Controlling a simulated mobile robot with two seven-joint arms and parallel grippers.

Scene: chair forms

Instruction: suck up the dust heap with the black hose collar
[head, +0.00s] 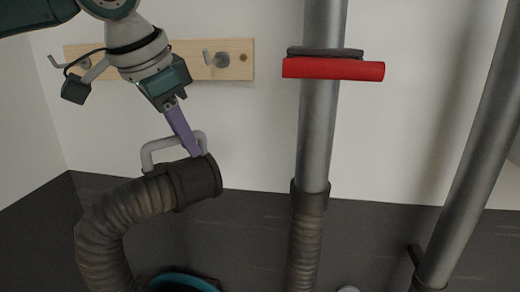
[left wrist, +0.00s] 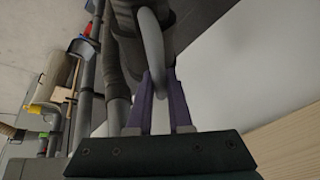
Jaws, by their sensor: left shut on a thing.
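The black hose collar (head: 195,182) is the open end of a ribbed dark hose (head: 105,225) and carries a grey loop handle (head: 152,152). In the head view the collar's mouth faces right. My left gripper (head: 196,152), with purple fingers, is shut on the handle's right part, above the collar. In the left wrist view the grey handle (left wrist: 151,45) runs between the two purple fingers. I cannot make out a dust heap in either view. My right gripper is not in view.
A grey vertical pipe (head: 320,130) with a red-handled gate (head: 333,69) stands right of the collar. Another grey pipe (head: 478,150) slants at the far right. A wooden hook board (head: 230,60) is on the wall behind. A teal rim (head: 185,281) shows at the bottom.

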